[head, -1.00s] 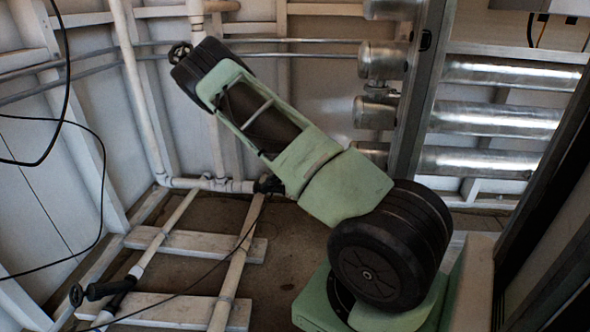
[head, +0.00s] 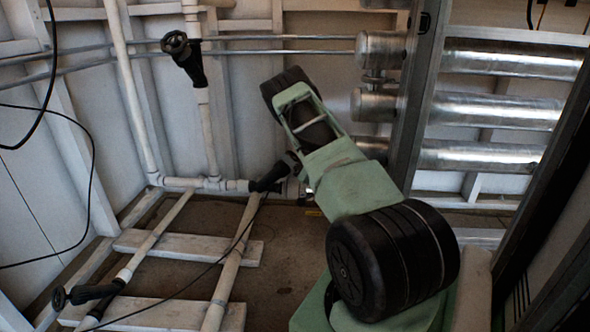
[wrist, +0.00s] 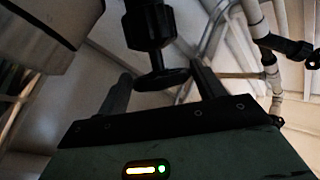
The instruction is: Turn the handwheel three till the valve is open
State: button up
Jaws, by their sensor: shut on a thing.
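A black handwheel (wrist: 162,78) on a black valve body (wrist: 150,27) sits between the two fingers of my gripper (wrist: 163,74) in the wrist view. The gripper is shut on this wheel, a finger at each side of its rim. In the head view a black valve (head: 268,180) on the low white pipe is beside my arm, which hides most of my gripper. Another black handwheel (head: 174,42) tops a valve at the upper left, and a further one (head: 58,298) is at the lower left. I see no number on any wheel.
Large silver tubes (head: 500,108) lie stacked at the right behind a dark metal post (head: 417,100). White pipes and boards (head: 185,245) cover the floor at the left. A loose black cable (head: 92,165) hangs along the left wall. A second black valve (wrist: 290,45) shows in the wrist view.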

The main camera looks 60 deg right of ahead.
jog(key=n+y+b, duration=0.1)
jog(key=n+t+y+b, duration=0.1)
jog(key=f+n+t+y+b, duration=0.1)
jog(key=shift+d+n+y+b, duration=0.25)
jog(key=shift+n+y+b, duration=0.05)
jog(key=shift+n+b, duration=0.1)
jog(key=n+y+b, duration=0.1)
jog(key=n+y, duration=0.1)
jog(key=n+t+y+b, duration=0.1)
jog(key=n+y+b, duration=0.1)
jog(key=shift+w+d+r+n+y, duration=0.1)
jog(key=shift+r+n+y, duration=0.1)
jog(key=shift+n+y, duration=0.15)
jog(key=shift+n+y, duration=0.25)
jog(key=shift+y, duration=0.2)
jog(key=o, duration=0.9)
jog(key=shift+r, duration=0.1)
